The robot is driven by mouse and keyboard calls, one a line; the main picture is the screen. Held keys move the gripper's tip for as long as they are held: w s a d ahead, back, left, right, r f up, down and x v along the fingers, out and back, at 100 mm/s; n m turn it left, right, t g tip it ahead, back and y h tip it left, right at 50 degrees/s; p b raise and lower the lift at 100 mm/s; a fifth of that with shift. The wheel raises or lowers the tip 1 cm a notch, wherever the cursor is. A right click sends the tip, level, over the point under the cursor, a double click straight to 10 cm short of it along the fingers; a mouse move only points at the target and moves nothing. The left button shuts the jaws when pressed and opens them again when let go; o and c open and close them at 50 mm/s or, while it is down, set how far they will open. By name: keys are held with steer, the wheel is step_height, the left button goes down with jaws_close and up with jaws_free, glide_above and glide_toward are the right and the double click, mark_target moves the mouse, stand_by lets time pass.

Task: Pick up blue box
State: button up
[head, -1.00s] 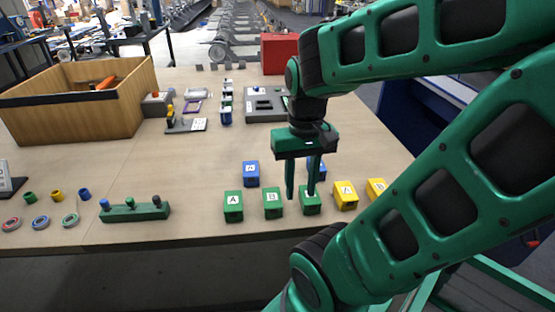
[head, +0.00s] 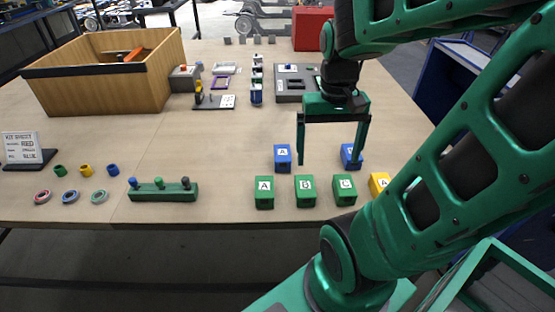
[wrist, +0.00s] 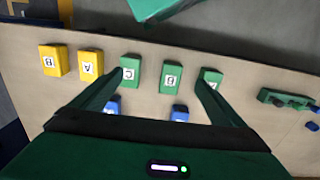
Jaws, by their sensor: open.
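Two blue boxes stand on the table behind the green row. The left one (head: 282,157) is marked A; it also shows in the wrist view (wrist: 180,113). The right blue box (head: 351,157) has its label partly hidden by a finger; in the wrist view this box (wrist: 113,106) is partly covered by a finger too. My gripper (head: 329,161) is open and empty, pointing down.
Green boxes A (head: 264,192), B (head: 305,191) and C (head: 344,190) stand in front. Yellow boxes (wrist: 90,65) are beyond C. A green peg block (head: 163,191) is left. A wooden bin (head: 110,95) is at back left. Bare table lies between bin and boxes.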

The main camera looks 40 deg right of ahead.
mark_target(272, 163)
steer(key=w+a+f+m+y, duration=0.1)
steer(key=w+a+f+y, duration=0.2)
steer(key=w, duration=0.7)
steer(key=w+a+f+m, duration=0.1)
steer(key=w+a+f, duration=0.3)
steer(key=w, duration=0.5)
steer(key=d+f+m+y, duration=0.1)
steer(key=d+f+m, duration=0.1)
steer(key=w+d+f+m+t+y, duration=0.1)
steer(key=d+f+m, duration=0.1)
steer(key=d+f+m+y, duration=0.2)
steer(key=shift+w+f, duration=0.2)
steer(key=shift+w, duration=0.05)
steer(key=d+m+t+y, duration=0.1)
steer(key=d+m+t, duration=0.1)
steer(key=d+m, duration=0.1)
steer(key=d+m+t+y, duration=0.1)
steer(key=d+m+t, duration=0.1)
steer(key=d+m, duration=0.1)
steer(key=s+d+f+m+t+y, duration=0.1)
steer(key=d+m+t, duration=0.1)
steer(key=d+m, duration=0.1)
steer(key=shift+s+d+m, duration=0.1)
steer(key=shift+d+m, duration=0.15)
steer(key=shift+m, duration=0.25)
steer(key=x, duration=1)
steer(key=shift+a, duration=0.2)
steer(key=shift+w, duration=0.2)
steer(key=c, duration=1.9)
steer(key=shift+c, duration=0.2)
